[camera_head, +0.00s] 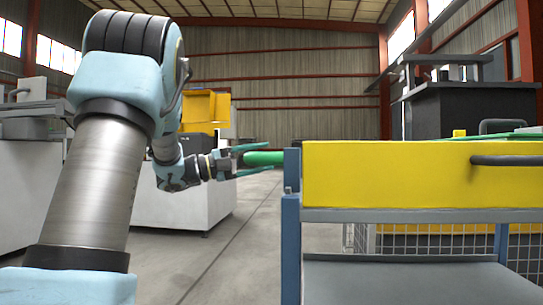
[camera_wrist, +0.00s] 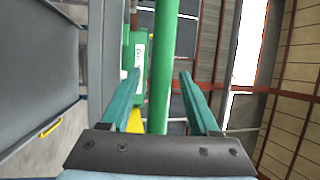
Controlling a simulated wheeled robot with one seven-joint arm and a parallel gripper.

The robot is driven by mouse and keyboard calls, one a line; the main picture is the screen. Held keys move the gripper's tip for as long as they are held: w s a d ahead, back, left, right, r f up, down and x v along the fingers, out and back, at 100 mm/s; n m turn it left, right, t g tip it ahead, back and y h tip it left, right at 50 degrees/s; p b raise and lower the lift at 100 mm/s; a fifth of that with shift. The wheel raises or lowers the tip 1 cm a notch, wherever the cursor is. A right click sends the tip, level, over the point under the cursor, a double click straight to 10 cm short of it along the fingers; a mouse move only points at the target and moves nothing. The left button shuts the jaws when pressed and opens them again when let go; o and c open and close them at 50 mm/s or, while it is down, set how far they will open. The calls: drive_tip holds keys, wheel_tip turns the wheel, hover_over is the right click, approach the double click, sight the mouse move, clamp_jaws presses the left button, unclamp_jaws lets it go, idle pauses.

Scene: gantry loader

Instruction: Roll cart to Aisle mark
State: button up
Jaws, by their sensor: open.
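The cart has a blue post (camera_head: 291,240) at its left end, a grey lower shelf (camera_head: 400,282) and a yellow crate (camera_head: 400,175) on top. A green handle bar (camera_head: 264,158) sticks out to the left of the post; the green bar also shows in the wrist view (camera_wrist: 160,60). My gripper (camera_head: 260,160) is at the handle. In the wrist view its two teal fingers (camera_wrist: 158,80) are apart, with the bar running between them and a gap visible on each side. I cannot make out the aisle mark.
Grey floor (camera_head: 235,250) lies open left of the cart. A white machine (camera_head: 30,180) stands at the far left, with a yellow unit (camera_head: 205,108) behind my arm. A dark machine (camera_head: 470,110) stands behind the cart, and wire mesh (camera_head: 430,245) shows beneath it.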

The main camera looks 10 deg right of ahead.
drive_tip(key=a+f, duration=0.1)
drive_tip(key=a, duration=0.6)
drive_tip(key=shift+s+f, duration=0.15)
